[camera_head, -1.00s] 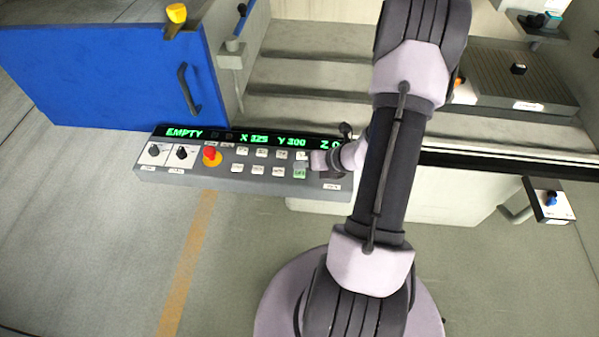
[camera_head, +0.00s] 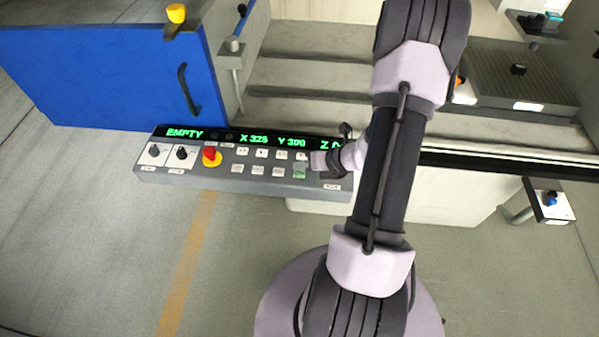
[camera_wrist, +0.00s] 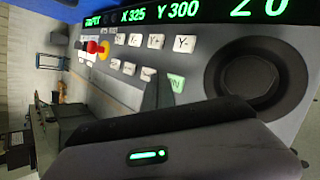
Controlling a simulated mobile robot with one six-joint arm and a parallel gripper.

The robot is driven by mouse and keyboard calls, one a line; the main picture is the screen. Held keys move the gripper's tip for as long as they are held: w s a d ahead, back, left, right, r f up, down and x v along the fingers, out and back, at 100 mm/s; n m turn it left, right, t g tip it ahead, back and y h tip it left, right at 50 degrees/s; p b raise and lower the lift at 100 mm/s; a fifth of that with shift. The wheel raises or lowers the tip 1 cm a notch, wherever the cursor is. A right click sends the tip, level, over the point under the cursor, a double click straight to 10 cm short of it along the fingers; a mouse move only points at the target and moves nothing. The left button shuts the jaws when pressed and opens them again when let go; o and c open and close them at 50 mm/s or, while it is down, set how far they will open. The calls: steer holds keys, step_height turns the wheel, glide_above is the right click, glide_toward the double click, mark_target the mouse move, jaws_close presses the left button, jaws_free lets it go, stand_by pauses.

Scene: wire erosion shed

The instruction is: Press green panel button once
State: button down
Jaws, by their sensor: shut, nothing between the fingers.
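The green panel button (camera_head: 299,173) is at the right end of the lower button row on the grey control panel (camera_head: 230,180). In the wrist view the green button (camera_wrist: 176,83) shows just right of my dark fingertips (camera_wrist: 158,88), partly covered by them. My gripper (camera_head: 308,163) is shut and empty, close over the panel beside the green button. I cannot tell whether the fingers touch it.
White keys (camera_head: 261,153) lie left of the green button. A red emergency stop (camera_head: 210,153) on a yellow base and two black knobs sit further left. A large dark round dial (camera_wrist: 262,75) is right of the button. A blue door (camera_head: 110,75) stands behind.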

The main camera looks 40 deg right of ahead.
mark_target(302, 175)
steer(key=shift+f, duration=0.1)
stand_by(0.4)
steer(key=shift+f+b, duration=0.35)
steer(key=shift+b, duration=0.05)
steer(key=shift+f+b, duration=0.35)
steer(key=shift+f, duration=0.05)
stand_by(0.4)
steer(key=shift+r, duration=0.1)
steer(key=shift+r+p, duration=0.7)
steer(key=shift+r, duration=0.05)
steer(key=shift+r+p, duration=2.15)
steer(key=shift+r, duration=0.35)
